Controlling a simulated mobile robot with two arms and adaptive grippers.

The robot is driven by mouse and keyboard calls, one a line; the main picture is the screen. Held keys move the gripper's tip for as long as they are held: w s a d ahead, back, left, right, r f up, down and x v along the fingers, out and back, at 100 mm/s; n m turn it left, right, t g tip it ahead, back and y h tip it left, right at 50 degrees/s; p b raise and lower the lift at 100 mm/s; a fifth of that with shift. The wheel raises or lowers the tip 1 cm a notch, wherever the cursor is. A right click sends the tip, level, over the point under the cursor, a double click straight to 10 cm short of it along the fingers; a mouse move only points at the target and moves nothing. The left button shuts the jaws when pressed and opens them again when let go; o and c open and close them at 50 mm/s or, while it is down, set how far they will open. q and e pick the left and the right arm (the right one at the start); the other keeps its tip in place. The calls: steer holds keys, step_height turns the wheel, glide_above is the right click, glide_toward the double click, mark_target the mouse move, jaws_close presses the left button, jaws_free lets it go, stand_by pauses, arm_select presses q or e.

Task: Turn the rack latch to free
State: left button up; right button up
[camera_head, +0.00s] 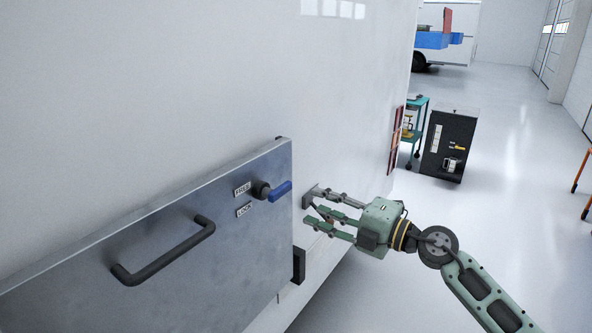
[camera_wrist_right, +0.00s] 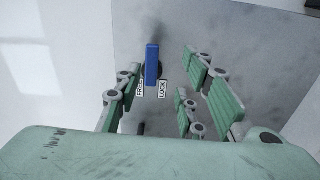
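The rack latch has a blue lever (camera_head: 280,191) on a dark round hub (camera_head: 261,189), near the right end of a grey metal panel. The FREE label (camera_head: 242,189) is above the LOCK label (camera_head: 244,210), both left of the hub. In the head view the lever points right, away from the labels. My right gripper (camera_head: 318,208) is open and empty, just right of the lever and apart from it. In the right wrist view the lever (camera_wrist_right: 152,64) stands upright between the spread fingers, farther off, its lower end near both labels. My left gripper is out of view.
A black bar handle (camera_head: 165,255) sticks out of the grey panel (camera_head: 215,280) left of the latch. The white motorhome wall (camera_head: 180,80) rises behind. A teal cart (camera_head: 415,130) and a black cabinet (camera_head: 449,145) stand farther back. The floor to the right is mostly clear.

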mark_target(287, 190)
steer(key=shift+n, duration=0.3)
steer(key=a, duration=0.1)
steer(key=w+a+r+p, duration=0.1)
steer(key=a, duration=0.2)
steer(key=shift+w+a+r, duration=0.1)
steer(key=shift+w+r, duration=0.3)
steer(key=x, duration=0.2)
steer(key=shift+w+a+f+p, duration=0.15)
steer(key=shift+w+f+p, duration=0.1)
steer(key=shift+p, duration=0.1)
steer(key=shift+w+a, duration=0.35)
steer(key=c, duration=0.3)
steer(key=shift+c, duration=1.2)
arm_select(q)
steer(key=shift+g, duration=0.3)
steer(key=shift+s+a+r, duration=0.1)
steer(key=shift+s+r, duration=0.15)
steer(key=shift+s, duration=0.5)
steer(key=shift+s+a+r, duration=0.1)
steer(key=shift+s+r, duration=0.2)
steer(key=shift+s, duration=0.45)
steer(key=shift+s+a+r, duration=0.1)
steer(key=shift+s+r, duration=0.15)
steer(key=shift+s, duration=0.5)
arm_select(e)
jaws_close()
